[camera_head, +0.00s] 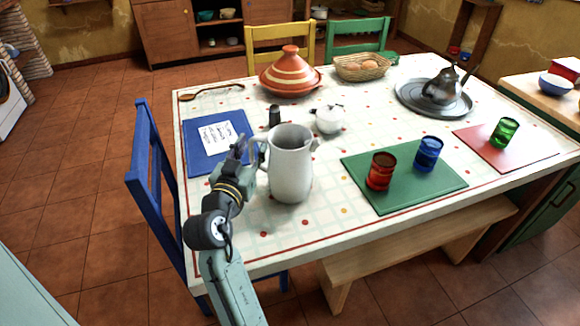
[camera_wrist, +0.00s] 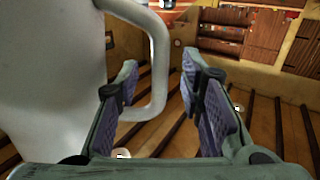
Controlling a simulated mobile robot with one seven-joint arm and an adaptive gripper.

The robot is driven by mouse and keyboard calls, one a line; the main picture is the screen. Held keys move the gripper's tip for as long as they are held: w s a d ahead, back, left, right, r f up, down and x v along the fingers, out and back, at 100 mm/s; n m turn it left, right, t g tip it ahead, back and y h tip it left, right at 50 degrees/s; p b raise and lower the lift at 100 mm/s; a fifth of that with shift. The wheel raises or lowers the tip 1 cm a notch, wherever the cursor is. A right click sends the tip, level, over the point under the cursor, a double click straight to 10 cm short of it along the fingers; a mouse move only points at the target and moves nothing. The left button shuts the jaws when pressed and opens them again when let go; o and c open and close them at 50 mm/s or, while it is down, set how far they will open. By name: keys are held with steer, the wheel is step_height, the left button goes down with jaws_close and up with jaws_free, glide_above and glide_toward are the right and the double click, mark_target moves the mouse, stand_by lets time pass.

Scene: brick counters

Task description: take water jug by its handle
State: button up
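The water jug (camera_head: 291,170) is white-grey and stands upright on the table near its front left part. Its handle (camera_head: 262,153) faces left, toward my gripper (camera_head: 243,148). In the wrist view, the jug body (camera_wrist: 50,75) fills the left side and the handle (camera_wrist: 158,65) shows between the two fingers of my gripper (camera_wrist: 160,75). The fingers are apart, with a gap on the right side of the handle. The left finger covers part of the handle's lower bend. I cannot tell whether a finger touches it.
A white sugar pot (camera_head: 329,120) and a dark shaker (camera_head: 274,117) stand behind the jug. A blue mat (camera_head: 198,160) lies left of it. A green mat (camera_head: 405,195) with red (camera_head: 380,172) and blue (camera_head: 428,153) glasses lies right. A blue chair (camera_head: 150,170) stands at the left.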

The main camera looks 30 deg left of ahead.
jaws_close()
stand_by(0.4)
stand_by(0.6)
steer(key=shift+r, duration=0.15)
